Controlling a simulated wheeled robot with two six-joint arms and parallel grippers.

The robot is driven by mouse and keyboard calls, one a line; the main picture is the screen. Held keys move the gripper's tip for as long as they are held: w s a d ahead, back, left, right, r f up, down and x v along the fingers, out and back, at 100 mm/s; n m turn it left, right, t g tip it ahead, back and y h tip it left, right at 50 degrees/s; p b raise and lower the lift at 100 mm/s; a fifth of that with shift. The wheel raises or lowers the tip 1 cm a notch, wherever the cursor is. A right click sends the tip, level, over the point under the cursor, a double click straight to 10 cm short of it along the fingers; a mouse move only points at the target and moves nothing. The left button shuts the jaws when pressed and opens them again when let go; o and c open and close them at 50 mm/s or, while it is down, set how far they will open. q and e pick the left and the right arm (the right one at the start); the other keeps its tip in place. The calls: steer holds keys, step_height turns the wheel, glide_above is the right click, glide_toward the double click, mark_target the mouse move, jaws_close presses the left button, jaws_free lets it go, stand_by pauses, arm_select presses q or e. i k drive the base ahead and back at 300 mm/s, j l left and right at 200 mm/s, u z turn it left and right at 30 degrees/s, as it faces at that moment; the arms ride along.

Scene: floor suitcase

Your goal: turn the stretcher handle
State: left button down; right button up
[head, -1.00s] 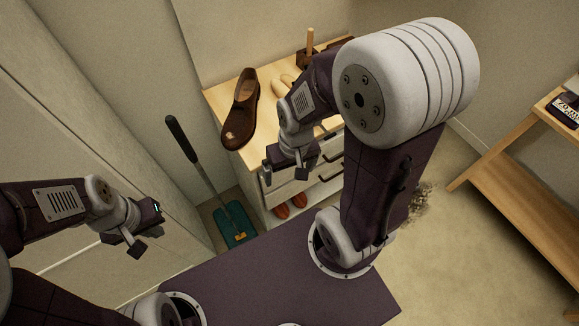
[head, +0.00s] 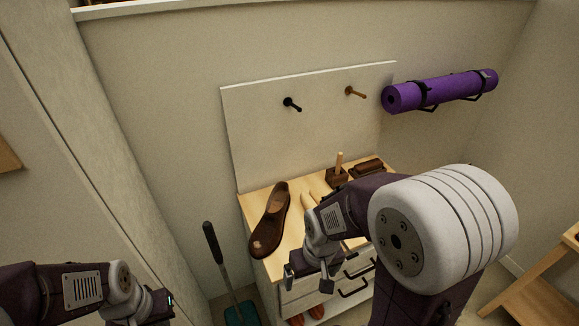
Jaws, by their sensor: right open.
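A brown leather shoe (head: 270,222) lies at the left of the wooden cabinet top (head: 262,196). Pale wooden pieces (head: 308,203), perhaps the shoe stretcher, lie to its right, partly hidden by my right arm. I cannot make out a stretcher handle for certain. A wooden peg stands upright in a dark block (head: 336,178) behind them. My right gripper (head: 310,278) is open and empty, in front of the cabinet and apart from the shoe. My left gripper (head: 158,308) is at the lower left, cut by the picture edge; its jaws are unclear.
A dark-handled shovel (head: 217,255) leans left of the cabinet. A dark brush-like object (head: 366,168) lies at the back. A pale board (head: 310,135) with two pegs and a purple rolled mat (head: 440,92) are on the wall. A wooden shelf (head: 535,285) is right.

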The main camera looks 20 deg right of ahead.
mark_target(352, 255)
steer(key=k+l+z, duration=0.15)
steer(key=z, duration=1.2)
